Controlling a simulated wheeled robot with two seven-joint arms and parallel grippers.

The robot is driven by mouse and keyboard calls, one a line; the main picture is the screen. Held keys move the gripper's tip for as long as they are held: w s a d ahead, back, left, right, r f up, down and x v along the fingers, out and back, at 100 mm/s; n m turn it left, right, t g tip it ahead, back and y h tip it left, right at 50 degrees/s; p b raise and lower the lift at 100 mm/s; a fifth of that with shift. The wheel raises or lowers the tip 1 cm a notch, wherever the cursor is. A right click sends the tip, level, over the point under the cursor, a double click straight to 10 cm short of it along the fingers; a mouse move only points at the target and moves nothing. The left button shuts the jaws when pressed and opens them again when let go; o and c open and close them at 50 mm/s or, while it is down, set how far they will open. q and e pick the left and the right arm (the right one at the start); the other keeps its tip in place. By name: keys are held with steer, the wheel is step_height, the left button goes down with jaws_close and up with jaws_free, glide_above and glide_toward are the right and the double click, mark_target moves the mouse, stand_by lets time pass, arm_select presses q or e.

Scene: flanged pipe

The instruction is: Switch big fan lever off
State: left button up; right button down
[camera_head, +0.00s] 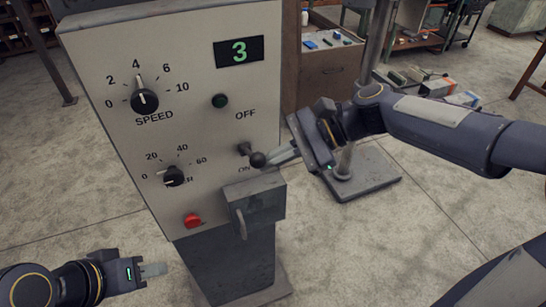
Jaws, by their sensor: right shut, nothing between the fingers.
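The lever (256,158) with a dark ball knob sticks out of the panel's right side, between the OFF label (246,114) above and the ON label below. It leans down toward ON, which is partly covered. My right gripper (274,158) is shut and empty, its fingertips at the knob from the right; whether they touch it I cannot tell. My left gripper (154,269) is low at the left, apart from the panel. Its fingers overlap edge-on, so its opening is unclear.
The control panel (200,70) carries a display (239,51) reading 3, a SPEED dial (145,101), a lower dial (174,176), a dark green button (220,101) and a red switch (193,220). A grey box (262,204) juts out below the lever.

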stand_by(0.3)
step_height(320, 180, down, 4)
steer(key=d+b, duration=0.1)
steer(key=b, duration=0.2)
steer(key=w+v, duration=0.2)
steer(key=v, duration=0.7)
steer(key=shift+r, duration=0.45)
steer(key=shift+w, duration=0.15)
steer(key=s+d+f+n+t+h, duration=0.3)
steer(key=s+f, duration=0.4)
steer(key=s, duration=0.3)
steer(key=s+d+f+n+t+h, duration=0.3)
steer(key=s+d+f+n+h, duration=0.2)
steer(key=s, duration=0.4)
steer(key=shift+s+d+f+n+t+h, duration=0.35)
steer(key=shift+d+f+n, duration=0.2)
steer(key=shift+f+n, duration=0.5)
